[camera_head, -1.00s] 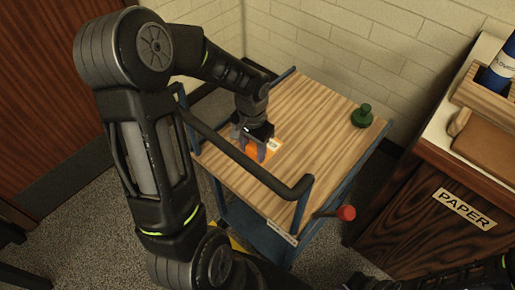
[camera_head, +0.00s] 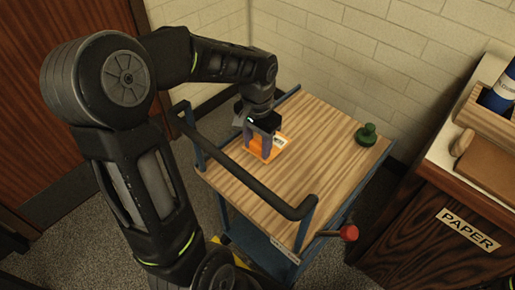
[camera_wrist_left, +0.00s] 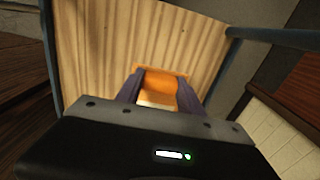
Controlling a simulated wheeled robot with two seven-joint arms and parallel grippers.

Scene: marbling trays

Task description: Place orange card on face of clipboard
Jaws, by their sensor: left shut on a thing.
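The orange card (camera_head: 254,152) is at the wooden top of the cart, near its left side, with a white patch toward its right end. My left gripper (camera_head: 260,150) points down and is shut on the card. In the left wrist view, the orange card (camera_wrist_left: 162,82) shows between the two dark fingers (camera_wrist_left: 158,90), with a pale area below it. I cannot tell whether the card touches the cart top. I cannot make out a clipboard in either view. My right gripper is not in view.
The cart top (camera_head: 310,140) is mostly bare wood, with a black handrail (camera_head: 250,180) along its near left edge. A green knobbed object (camera_head: 367,135) stands at the far right corner. A red knob (camera_head: 348,233) sticks out below. A cabinet labelled PAPER (camera_head: 467,229) stands to the right.

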